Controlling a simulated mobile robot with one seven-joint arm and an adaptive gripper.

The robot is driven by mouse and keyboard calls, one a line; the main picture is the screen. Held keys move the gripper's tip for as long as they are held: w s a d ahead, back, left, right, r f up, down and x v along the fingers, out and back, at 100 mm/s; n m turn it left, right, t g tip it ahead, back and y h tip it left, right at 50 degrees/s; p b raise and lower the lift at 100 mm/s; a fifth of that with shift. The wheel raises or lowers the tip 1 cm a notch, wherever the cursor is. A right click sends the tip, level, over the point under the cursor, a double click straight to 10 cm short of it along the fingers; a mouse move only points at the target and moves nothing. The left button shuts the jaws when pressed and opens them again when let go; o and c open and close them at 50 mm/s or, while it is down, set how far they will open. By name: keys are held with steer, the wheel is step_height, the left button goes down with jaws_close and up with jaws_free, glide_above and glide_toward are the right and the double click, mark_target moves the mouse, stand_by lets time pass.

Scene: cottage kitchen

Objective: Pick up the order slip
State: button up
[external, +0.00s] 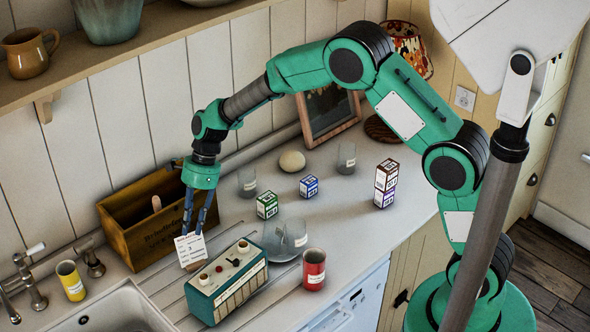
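The order slip (190,249) is a small white card with dark print, slightly tilted. A bit of brown wood shows at its lower edge, and I cannot tell whether the slip rests in it. My gripper (195,230) points down right at the slip's top edge, with its dark blue fingers close above or beside the card. At this size I cannot tell whether the fingers are apart or closed on the slip.
A wooden crate (112,215) stands close behind my gripper. A green radio-like box (228,284) is just right of the slip. A red can (314,270), a clear glass dish (290,238) and several small boxes stand further right. The sink (112,312) and a yellow cup (71,280) are at left.

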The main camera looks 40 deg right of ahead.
mark_target(188, 241)
steer(key=shift+a+f, duration=0.25)
steer(key=shift+f, duration=0.3)
steer(key=shift+f, duration=0.1)
steer(key=shift+b+x, duration=0.4)
steer(key=shift+x, duration=2.1)
steer(key=shift+s+d, duration=0.1)
jaws_close()
